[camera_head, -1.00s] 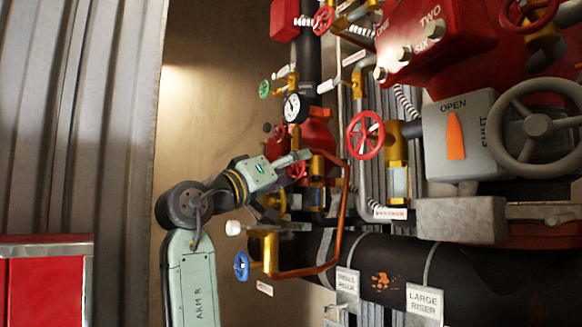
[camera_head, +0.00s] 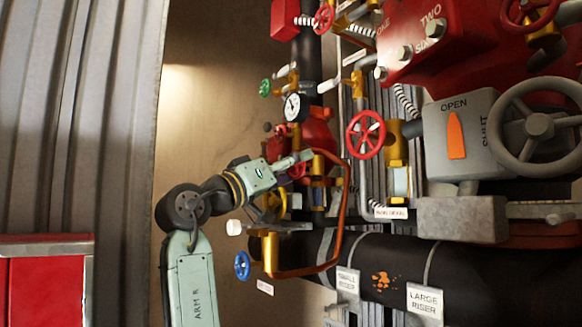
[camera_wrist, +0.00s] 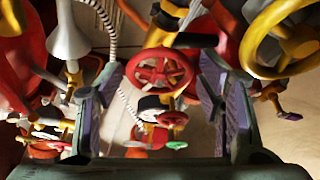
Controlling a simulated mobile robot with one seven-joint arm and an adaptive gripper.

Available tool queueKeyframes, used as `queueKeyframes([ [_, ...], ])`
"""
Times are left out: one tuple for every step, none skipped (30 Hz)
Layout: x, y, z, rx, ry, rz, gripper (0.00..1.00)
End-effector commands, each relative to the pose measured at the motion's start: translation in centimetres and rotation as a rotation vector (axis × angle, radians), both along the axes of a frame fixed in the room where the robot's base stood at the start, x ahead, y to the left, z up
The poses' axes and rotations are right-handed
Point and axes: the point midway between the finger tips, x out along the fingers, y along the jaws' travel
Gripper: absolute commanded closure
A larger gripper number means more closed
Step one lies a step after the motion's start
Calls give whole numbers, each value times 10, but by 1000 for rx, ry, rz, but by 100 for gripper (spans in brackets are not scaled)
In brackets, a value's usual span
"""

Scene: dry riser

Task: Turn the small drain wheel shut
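A small red spoked wheel (camera_wrist: 160,74) shows between the two fingers of my gripper (camera_wrist: 160,90) in the wrist view. The fingers stand wide apart, with a gap on both sides of the wheel, and I see no contact. In the head view my gripper (camera_head: 290,178) is at the pipework, and a small red wheel (camera_head: 298,171) shows partly hidden behind its upper finger. I take this as the small drain wheel, but no readable label confirms it.
A copper-coloured bent pipe (camera_head: 342,205) runs just right of my gripper. A blue wheel (camera_head: 242,266) is below, a gauge (camera_head: 293,107) above, a larger red wheel (camera_head: 366,134) to the right. In the wrist view a yellow wheel (camera_wrist: 254,50) is close to the right finger.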

Motion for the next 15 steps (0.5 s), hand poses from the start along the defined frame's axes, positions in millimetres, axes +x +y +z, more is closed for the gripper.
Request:
queueKeyframes([
  [0,0,0,0,0,0,33],
  [0,0,0,0,0,0,31],
  [0,0,0,0,0,0,29],
  [0,0,0,0,0,0,29],
  [0,0,0,0,0,0,29],
  [0,0,0,0,0,0,29],
  [0,0,0,0,0,0,29],
  [0,0,0,0,0,0,29],
  [0,0,0,0,0,0,29],
  [0,0,0,-1,-1,0,29],
  [0,0,0,-1,-1,0,29],
  [0,0,0,-1,-1,0,29],
  [0,0,0,-1,-1,0,29],
  [0,0,0,-1,-1,0,29],
  [0,0,0,-1,0,0,29],
])
